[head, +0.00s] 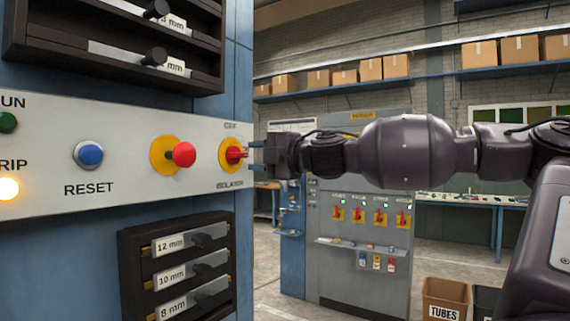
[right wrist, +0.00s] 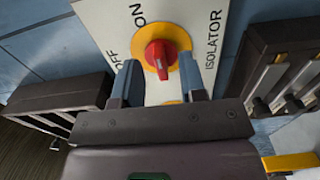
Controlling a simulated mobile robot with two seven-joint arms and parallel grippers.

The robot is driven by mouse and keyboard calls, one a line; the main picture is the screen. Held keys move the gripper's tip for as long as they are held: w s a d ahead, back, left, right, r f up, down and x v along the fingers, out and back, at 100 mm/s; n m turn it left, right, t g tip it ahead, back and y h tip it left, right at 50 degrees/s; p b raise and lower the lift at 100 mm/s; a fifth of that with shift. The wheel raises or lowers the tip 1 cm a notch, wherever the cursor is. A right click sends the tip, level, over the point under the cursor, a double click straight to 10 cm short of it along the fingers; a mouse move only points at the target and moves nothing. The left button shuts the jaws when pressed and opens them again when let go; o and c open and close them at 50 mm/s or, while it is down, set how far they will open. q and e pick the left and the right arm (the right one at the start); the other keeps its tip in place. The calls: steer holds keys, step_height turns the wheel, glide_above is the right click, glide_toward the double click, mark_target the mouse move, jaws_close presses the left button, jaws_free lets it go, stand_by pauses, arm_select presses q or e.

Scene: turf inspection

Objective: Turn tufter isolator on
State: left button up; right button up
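The isolator (head: 228,153) is a red rotary handle on a yellow disc at the right end of the pale control panel. In the right wrist view the isolator's red handle (right wrist: 159,54) sits near the OFF and ON lettering; which mark it points to is hard to tell. My right gripper (head: 258,156) faces the panel right at the handle. In the right wrist view the gripper (right wrist: 158,78) is open, one finger each side of the handle's line; I cannot tell whether they touch it. My left gripper is not in view.
On the same panel are a red mushroom button (head: 184,154), a blue RESET button (head: 89,154), a dark green RUN lamp (head: 7,122) and a glowing TRIP lamp (head: 8,188). Racks with protruding dark handles stand above and below (head: 127,250). A grey cabinet (head: 340,275) is behind.

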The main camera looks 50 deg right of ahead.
arm_select(q)
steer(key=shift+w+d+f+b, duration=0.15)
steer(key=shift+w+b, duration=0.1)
steer(key=shift+b, duration=0.25)
arm_select(e)
steer(key=s, duration=0.7)
steer(key=shift+s+d, duration=0.35)
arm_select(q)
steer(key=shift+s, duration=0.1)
arm_select(e)
steer(key=shift+r, duration=0.1)
